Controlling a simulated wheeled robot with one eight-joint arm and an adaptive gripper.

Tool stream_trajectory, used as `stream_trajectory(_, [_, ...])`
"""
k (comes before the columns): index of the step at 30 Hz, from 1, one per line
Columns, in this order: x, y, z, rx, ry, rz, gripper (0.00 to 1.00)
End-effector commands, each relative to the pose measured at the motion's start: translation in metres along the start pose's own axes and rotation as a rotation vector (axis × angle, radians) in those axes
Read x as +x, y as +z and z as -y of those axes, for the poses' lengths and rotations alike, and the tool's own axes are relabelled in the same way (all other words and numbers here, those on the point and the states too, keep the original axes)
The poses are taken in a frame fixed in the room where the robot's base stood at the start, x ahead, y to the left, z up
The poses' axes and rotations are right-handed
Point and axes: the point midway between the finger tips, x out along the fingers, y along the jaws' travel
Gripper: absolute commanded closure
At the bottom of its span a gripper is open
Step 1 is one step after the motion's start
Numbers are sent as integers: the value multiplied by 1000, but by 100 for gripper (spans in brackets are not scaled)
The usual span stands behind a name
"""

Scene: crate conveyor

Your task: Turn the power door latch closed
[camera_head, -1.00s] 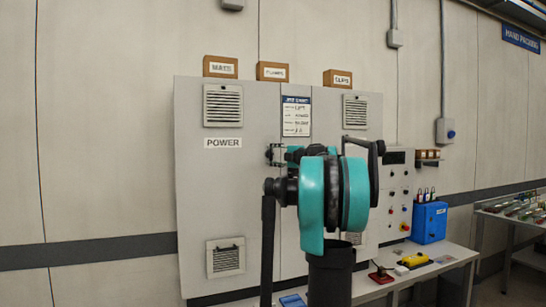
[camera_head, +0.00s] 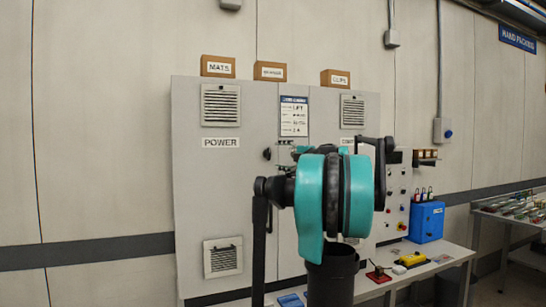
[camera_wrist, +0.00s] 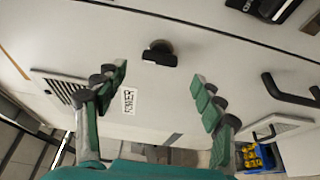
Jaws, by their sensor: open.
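The power door (camera_head: 215,195) is the left grey door of the cabinet, marked by the POWER label (camera_head: 221,142). Its latch (camera_head: 267,153) is a small dark knob near the door's right edge. In the wrist view, the latch (camera_wrist: 157,56) has a round base and a short black bar lying roughly sideways. My gripper (camera_wrist: 160,76) is open, its green-padded fingers spread left and right of the latch in the picture. Nothing is between the fingertips, and I see no contact with the latch. In the head view, my arm hides most of the gripper.
Black bar handles (camera_wrist: 290,90) stand out at the right in the wrist view. Boxes (camera_head: 270,71) sit on top of the cabinet. A bench (camera_head: 440,262) with a blue box (camera_head: 427,222) and a yellow item (camera_head: 414,258) stands at the right.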

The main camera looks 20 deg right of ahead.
Motion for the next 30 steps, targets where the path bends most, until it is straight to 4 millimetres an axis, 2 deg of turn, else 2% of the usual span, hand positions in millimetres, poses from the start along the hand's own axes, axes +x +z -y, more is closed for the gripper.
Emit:
stream_trajectory(1, [-12,1,0,0,0,3,31])
stream_trajectory(6, [-41,0,0,0,0,2,31])
stream_trajectory(12, [-59,0,0,0,0,0,31])
stream_trajectory(30, [-60,-1,0,5,9,9,31])
